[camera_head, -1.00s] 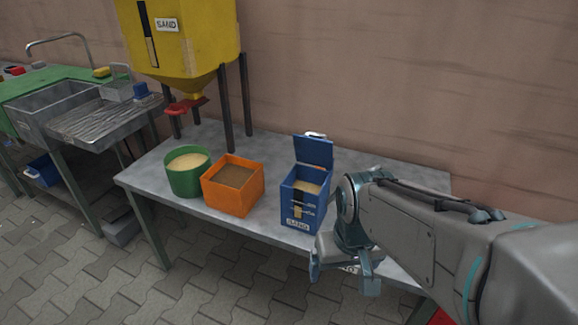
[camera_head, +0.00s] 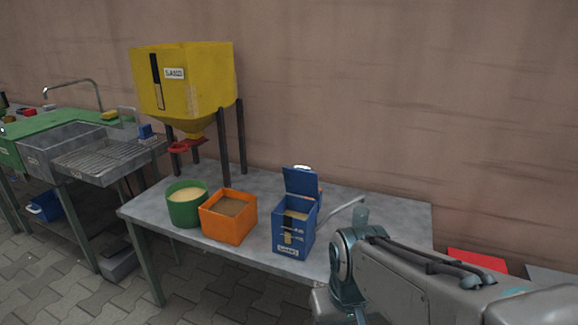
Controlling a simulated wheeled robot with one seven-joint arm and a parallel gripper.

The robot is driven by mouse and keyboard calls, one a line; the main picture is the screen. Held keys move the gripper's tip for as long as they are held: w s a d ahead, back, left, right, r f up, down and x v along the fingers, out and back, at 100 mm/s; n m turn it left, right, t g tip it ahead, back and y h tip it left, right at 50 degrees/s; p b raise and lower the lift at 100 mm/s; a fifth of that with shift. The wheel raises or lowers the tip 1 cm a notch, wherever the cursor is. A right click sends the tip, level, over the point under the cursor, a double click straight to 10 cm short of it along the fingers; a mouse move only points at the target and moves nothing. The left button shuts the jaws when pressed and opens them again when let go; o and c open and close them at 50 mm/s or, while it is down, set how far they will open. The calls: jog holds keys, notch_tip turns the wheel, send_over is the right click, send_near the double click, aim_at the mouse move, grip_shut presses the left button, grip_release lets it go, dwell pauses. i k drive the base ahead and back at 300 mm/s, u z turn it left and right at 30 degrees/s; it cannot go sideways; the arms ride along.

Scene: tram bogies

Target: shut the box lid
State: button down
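The blue box (camera_head: 292,232) labelled SAND stands upright on the grey table, with light sand inside. Its blue lid (camera_head: 300,182) is open and stands up at the back edge. A small white piece shows at the top of the lid. My gripper (camera_head: 338,312) is at the right front of the box, apart from it, and is partly cut off by the bottom of the picture. Its fingertips are not clearly seen, so I cannot tell whether it is open or shut.
An orange box (camera_head: 228,226) and a green bucket (camera_head: 184,212) with sand stand left of the blue box. A yellow sand hopper (camera_head: 195,92) stands behind them on dark legs. A metal sink (camera_head: 62,142) is at the far left. The table's (camera_head: 400,212) back right is clear.

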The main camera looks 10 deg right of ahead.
aim_at(302, 179)
jog(key=u, duration=0.4)
jog(key=i, duration=1.05)
jog(key=z, duration=0.3)
